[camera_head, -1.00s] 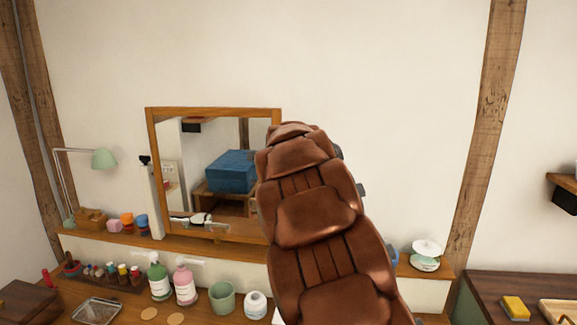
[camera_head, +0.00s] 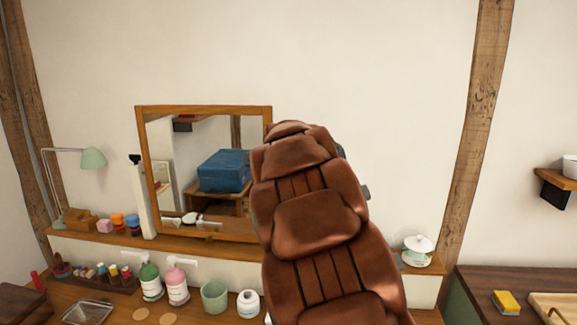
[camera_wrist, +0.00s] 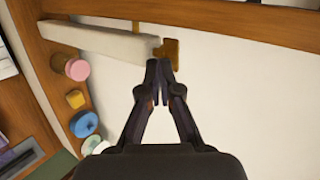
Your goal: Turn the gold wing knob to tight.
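In the wrist view, the gold wing knob (camera_wrist: 170,50) sits at the free end of a white post (camera_wrist: 100,41). My gripper (camera_wrist: 158,65) is just short of the knob, its two fingertips drawn together. I see nothing between them, and whether a tip touches the knob is unclear. In the head view the white post (camera_head: 144,200) stands upright left of the mirror, with a small dark shape at its top. The gold knob cannot be made out there, and my gripper is not visible there.
A wood-framed mirror (camera_head: 203,110) stands right of the post. Small coloured jars (camera_head: 117,222) and a green lamp (camera_head: 93,158) are on the ledge to its left. Bottles (camera_head: 151,282) and a green cup (camera_head: 214,297) stand below. The wall above is bare.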

